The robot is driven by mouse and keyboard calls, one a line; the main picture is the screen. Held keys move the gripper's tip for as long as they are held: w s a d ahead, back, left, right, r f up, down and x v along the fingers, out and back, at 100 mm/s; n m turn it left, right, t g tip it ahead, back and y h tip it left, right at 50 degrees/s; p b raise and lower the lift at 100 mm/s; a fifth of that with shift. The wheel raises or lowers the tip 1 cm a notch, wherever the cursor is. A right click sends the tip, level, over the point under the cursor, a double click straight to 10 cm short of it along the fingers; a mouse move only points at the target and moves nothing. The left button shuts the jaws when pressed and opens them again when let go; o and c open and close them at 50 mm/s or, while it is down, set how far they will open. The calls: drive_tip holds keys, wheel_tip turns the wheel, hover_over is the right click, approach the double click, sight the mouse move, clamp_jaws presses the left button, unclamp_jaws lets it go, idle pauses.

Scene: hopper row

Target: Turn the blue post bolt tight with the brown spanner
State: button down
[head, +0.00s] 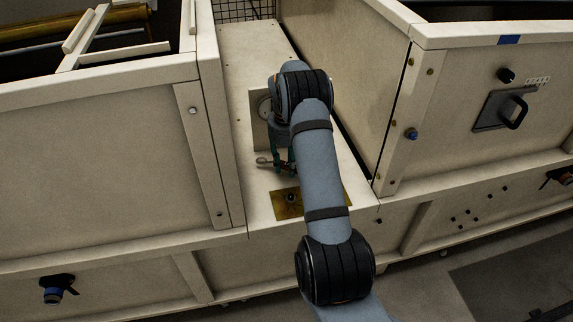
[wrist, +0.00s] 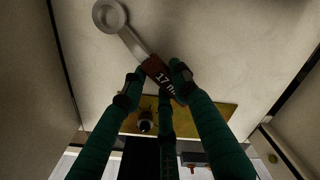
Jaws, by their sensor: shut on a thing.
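My gripper (head: 284,168) is low over the pale ledge between two hopper bins, its green fingers shut on the spanner (head: 264,162). In the wrist view my gripper (wrist: 157,85) holds the spanner (wrist: 133,42) by its brown, number-marked grip. The spanner's bare metal shaft and ring end point up and left in that view, free of any bolt. The blue post bolt (head: 411,134) sits on the upright post of the right bin, well to the right of my gripper. It cannot be made out in the wrist view.
A brass plate (head: 285,206) with a dark bolt (head: 291,198) lies on the ledge just below my gripper. The right bin's side wall (head: 345,60) rises between ledge and post. A black handle (head: 505,110) projects further right.

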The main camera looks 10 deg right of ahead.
drive_tip(key=shift+f, duration=0.2)
drive_tip(key=shift+f+b, duration=0.5)
drive_tip(key=shift+b, duration=0.25)
drive_tip(key=shift+r, duration=0.1)
drive_tip(key=c, duration=1.4)
unclamp_jaws()
drive_tip(key=shift+o, duration=0.7)
wheel_tip(320, 180, up, 12)
